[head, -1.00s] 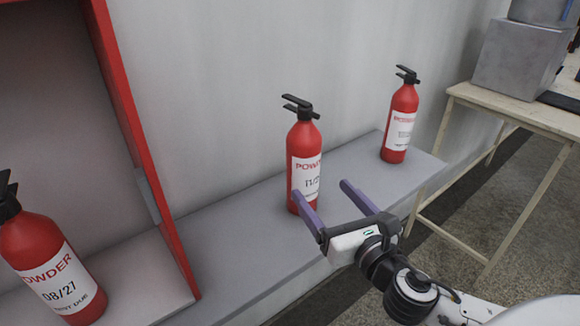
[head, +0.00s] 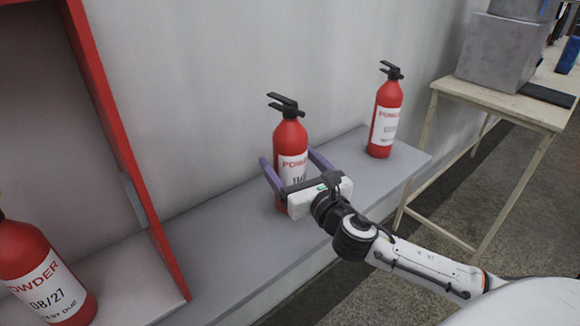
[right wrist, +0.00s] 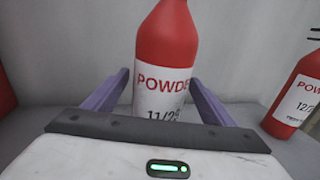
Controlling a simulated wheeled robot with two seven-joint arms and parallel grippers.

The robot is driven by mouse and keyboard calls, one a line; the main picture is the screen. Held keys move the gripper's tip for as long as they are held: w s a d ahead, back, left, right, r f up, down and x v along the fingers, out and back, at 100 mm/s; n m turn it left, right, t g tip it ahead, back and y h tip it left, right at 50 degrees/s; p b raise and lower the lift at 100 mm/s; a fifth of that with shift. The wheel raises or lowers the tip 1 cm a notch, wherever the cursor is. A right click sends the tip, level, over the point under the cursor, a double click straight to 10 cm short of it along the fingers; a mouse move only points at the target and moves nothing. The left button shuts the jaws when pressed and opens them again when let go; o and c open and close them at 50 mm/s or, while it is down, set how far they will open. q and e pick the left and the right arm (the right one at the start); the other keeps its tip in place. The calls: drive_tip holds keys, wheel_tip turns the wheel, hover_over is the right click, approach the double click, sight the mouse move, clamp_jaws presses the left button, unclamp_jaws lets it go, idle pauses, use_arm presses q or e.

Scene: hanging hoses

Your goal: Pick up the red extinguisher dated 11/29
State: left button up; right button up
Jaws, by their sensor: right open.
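The red extinguisher (head: 290,134) with a black handle stands upright on the grey ledge. Its white label reads "POWDE" and about "11/29" in the right wrist view (right wrist: 165,45), with the last digit partly cut off. My right gripper (head: 288,157) is open, with one purple finger on each side of this extinguisher's body. In the right wrist view the fingers (right wrist: 160,78) flank the bottle, and I cannot tell whether they touch it. The gripper's body hides the lower label and base. My left gripper is not in view.
Another red extinguisher (head: 385,112) stands to the right on the ledge (head: 225,235); its date starts with "12/2" in the wrist view. A third (head: 40,270), dated 08/27, stands in a red-framed cabinet (head: 125,140) at left. A table (head: 505,105) with grey boxes stands at right.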

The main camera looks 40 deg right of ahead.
drive_tip(key=c, duration=1.9)
drive_tip(key=shift+w+r, duration=0.1)
drive_tip(key=shift+r, duration=0.15)
clamp_jaws()
